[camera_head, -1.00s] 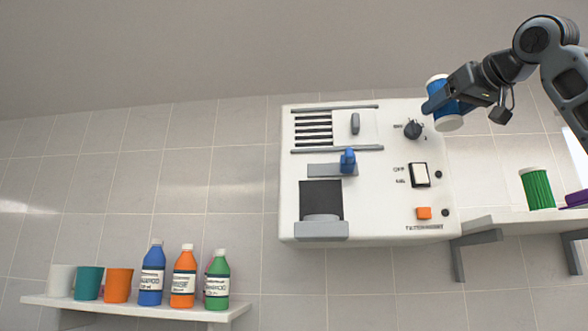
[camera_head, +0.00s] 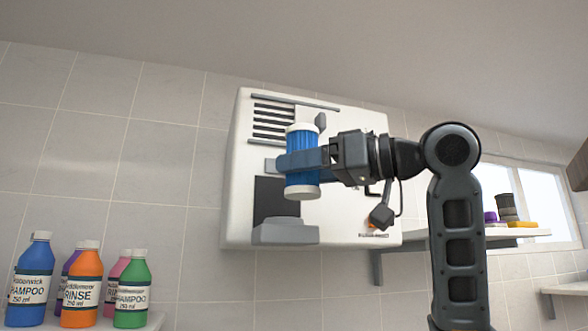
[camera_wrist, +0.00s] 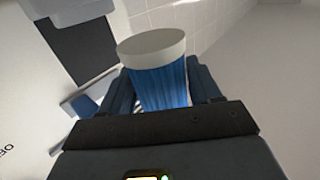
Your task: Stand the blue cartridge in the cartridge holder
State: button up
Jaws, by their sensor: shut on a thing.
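The blue cartridge (camera_head: 302,176), ribbed with white end caps, is upright in the jaws of my gripper (camera_head: 300,160), in front of the white wall unit (camera_head: 240,170). In the wrist view my gripper (camera_wrist: 160,85) is shut around the blue cartridge (camera_wrist: 160,90), with one white cap toward the top. The likely cartridge holder is the grey ledge (camera_head: 285,235) below a dark panel (camera_head: 268,200). In the head view it lies below the cartridge, with a visible gap. In the wrist view the grey ledge (camera_wrist: 70,8) is at the upper left. Whether it has a socket is hidden.
The unit has a vent (camera_head: 273,125) above and a grey knob (camera_head: 320,122). A blue lever (camera_wrist: 85,104) shows in the wrist view. A shelf on the right (camera_head: 480,235) carries small items. Several bottles (camera_head: 80,290) stand at lower left.

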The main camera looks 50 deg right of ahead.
jog(key=shift+w+d+f+b, duration=0.1)
jog(key=shift+w+d+f, duration=0.1)
jog(key=shift+w+d, duration=1.05)
jog(key=shift+w+d+f+b, duration=0.2)
jog(key=shift+w+d, duration=0.5)
jog(key=shift+w, duration=0.9)
jog(key=shift+w+d+f+b, duration=0.1)
jog(key=shift+w+d+f, duration=0.1)
jog(key=shift+w+d, duration=1.05)
jog(key=shift+w+a+f+b, duration=0.15)
jog(key=shift+f+b, duration=0.15)
jog(key=shift+f, duration=0.2)
jog(key=shift+w+a+f+b, duration=0.15)
jog(key=shift+f+b, duration=0.1)
jog(key=shift+f, duration=0.25)
jog(key=shift+d, duration=0.1)
jog(key=o, duration=1.1)
jog(key=shift+o, duration=0.4)
jog(key=shift+d, duration=0.1)
jog(key=shift+s+d, duration=0.2)
jog(key=shift+s, duration=0.35)
jog(key=b+v, duration=0.2)
jog(key=v, duration=0.4)
jog(key=shift+s+a, duration=0.25)
jog(key=shift+s, duration=0.15)
